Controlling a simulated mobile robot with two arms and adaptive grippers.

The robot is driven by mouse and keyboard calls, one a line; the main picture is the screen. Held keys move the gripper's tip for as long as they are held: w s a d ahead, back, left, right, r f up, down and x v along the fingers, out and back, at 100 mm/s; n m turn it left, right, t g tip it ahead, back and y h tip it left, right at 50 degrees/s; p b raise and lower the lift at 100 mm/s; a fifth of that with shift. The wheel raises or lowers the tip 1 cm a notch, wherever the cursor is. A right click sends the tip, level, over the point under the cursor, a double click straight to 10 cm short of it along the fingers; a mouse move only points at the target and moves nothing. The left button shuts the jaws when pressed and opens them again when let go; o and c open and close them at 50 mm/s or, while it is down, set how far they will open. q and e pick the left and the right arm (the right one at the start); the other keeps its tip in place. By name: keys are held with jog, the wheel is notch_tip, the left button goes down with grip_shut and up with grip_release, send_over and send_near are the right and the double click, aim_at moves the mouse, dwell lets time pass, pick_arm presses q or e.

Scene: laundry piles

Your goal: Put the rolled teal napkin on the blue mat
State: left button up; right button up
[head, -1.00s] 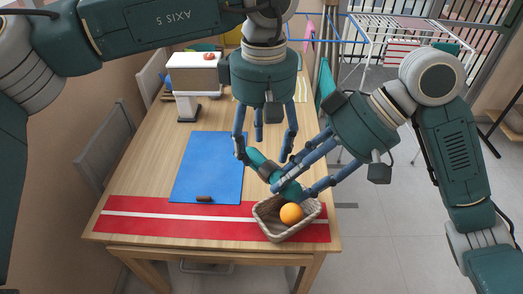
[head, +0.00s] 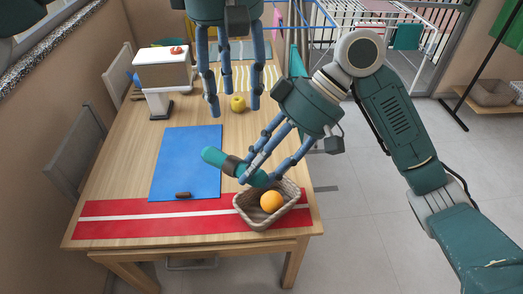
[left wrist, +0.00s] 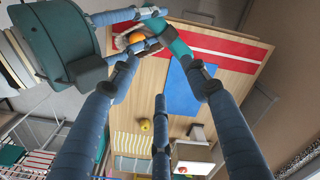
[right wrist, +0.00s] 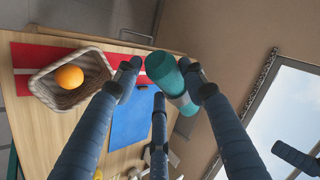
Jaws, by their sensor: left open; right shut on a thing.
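The rolled teal napkin (head: 213,156) has a brown band. My right gripper (head: 256,178) is shut on it and holds it above the table, between the basket and the blue mat (head: 186,155). The napkin's free end points left, toward the mat. It also shows in the left wrist view (left wrist: 174,40) and the right wrist view (right wrist: 163,70). The mat lies flat, with a small dark brown object (head: 183,195) at its near edge. My left gripper (head: 232,108) is open and empty, higher up and farther back, apart from the napkin.
A wicker basket (head: 241,212) holding an orange (head: 271,201) stands on the red runner (head: 115,222) at the table's near right. A yellow fruit (head: 238,103) lies behind. Most of the mat is clear.

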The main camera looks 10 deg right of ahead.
aim_at(227, 155)
pick_arm(q)
jog(key=shift+w, duration=0.1)
jog(key=o, duration=0.3)
jog(key=shift+o, duration=0.7)
jog(key=shift+a+f, duration=0.15)
jog(key=shift+f, duration=0.1)
jog(key=f+n, duration=0.1)
jog(key=s+a+f+n, duration=0.1)
jog(key=n, duration=0.1)
jog(key=a+f+n, duration=0.1)
jog(key=shift+s+f, duration=0.2)
jog(key=shift+f, duration=0.15)
notch_tip(227, 155, down, 12)
jog(key=shift+r, duration=0.15)
pick_arm(e)
jog(key=w+a+f+n, duration=0.1)
jog(key=w+a+f+n+g, duration=0.1)
jog(key=shift+w+a+f+g+h, duration=0.1)
jog(key=shift+w+f+g+h, duration=0.05)
jog(key=shift+f+g+h, duration=0.2)
pick_arm(q)
jog(key=c, duration=1.3)
jog(key=shift+c, duration=1.1)
pick_arm(e)
jog(key=o, duration=1.3)
jog(key=shift+o, duration=0.2)
